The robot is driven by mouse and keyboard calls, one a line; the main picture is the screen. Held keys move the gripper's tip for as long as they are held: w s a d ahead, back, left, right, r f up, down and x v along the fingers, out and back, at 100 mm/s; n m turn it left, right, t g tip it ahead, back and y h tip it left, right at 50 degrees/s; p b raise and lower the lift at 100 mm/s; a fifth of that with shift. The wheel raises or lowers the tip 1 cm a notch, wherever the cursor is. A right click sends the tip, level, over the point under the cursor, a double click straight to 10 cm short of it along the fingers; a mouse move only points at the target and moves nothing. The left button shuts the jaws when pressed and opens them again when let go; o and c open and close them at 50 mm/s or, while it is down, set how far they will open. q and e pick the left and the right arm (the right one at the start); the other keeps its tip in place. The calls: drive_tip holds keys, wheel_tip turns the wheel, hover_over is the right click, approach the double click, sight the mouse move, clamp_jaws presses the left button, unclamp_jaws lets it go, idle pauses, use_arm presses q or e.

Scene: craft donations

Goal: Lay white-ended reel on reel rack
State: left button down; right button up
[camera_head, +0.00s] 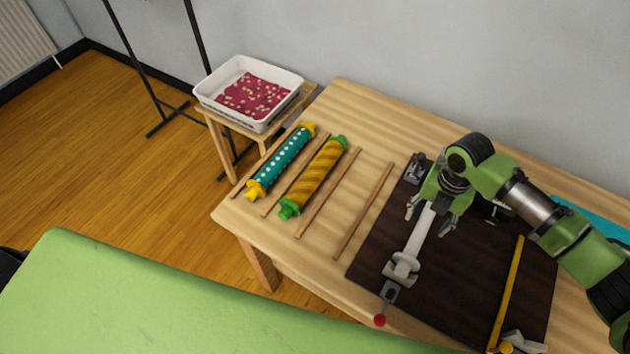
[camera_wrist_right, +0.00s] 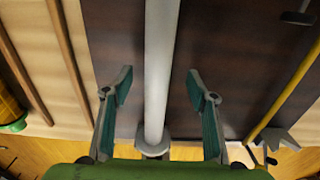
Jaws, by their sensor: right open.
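A pale grey-white bar (camera_head: 420,232) with a wider block-like end (camera_head: 403,265) lies over the dark board; I cannot tell whether it is the white-ended reel or part of a fixture. My right gripper (camera_head: 429,220) is open above it. In the right wrist view, the gripper's fingers (camera_wrist_right: 160,72) stand apart on both sides of the white bar (camera_wrist_right: 160,40), not closed on it. The reel rack appears to be the wooden slats (camera_head: 363,210) on the table. A teal dotted reel with yellow ends (camera_head: 283,160) and a yellow striped reel with green ends (camera_head: 313,178) lie among them.
The dark board (camera_head: 465,285) carries a grey bracket (camera_head: 415,168), a red knob (camera_head: 380,320) and a yellow bar (camera_head: 508,290). A white tray (camera_head: 212,103) with red contents stands on a small stool at the back left. The right-hand slats have bare space between them.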

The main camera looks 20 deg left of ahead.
clamp_jaws()
drive_tip(key=shift+r+p, duration=3.85)
drive_tip(key=shift+r, duration=0.2)
